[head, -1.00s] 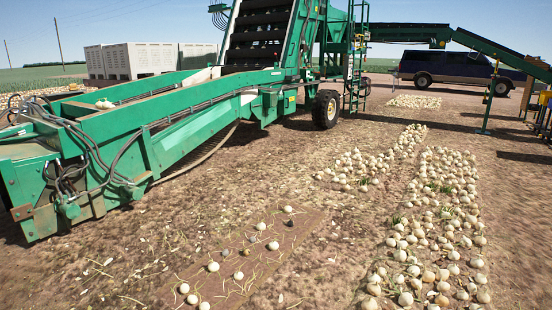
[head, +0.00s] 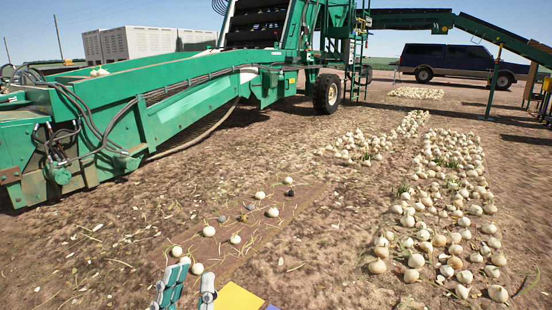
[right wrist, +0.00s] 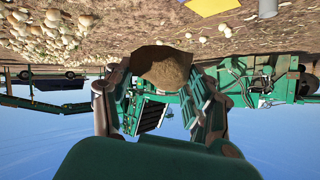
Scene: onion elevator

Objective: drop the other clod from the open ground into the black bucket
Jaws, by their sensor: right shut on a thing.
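In the right wrist view, which is upside down, my right gripper (right wrist: 165,88) is shut on a brown, rough clod (right wrist: 170,67). It holds the clod up, with ground and machinery behind. The right gripper is not seen in the head view. My left gripper (head: 195,270) shows at the bottom of the head view, its two fingers apart with nothing seen between them. A few dark lumps, such as one dark lump (head: 288,181), lie among pale onions on the soil strip (head: 268,226). I cannot make out the black bucket in either view.
A yellow sheet (head: 238,297) lies at the bottom edge beside the left gripper. The green elevator (head: 170,112) stands at left and back. Onion rows (head: 440,190) cover the right side. Bare ground lies between the strip and the rows.

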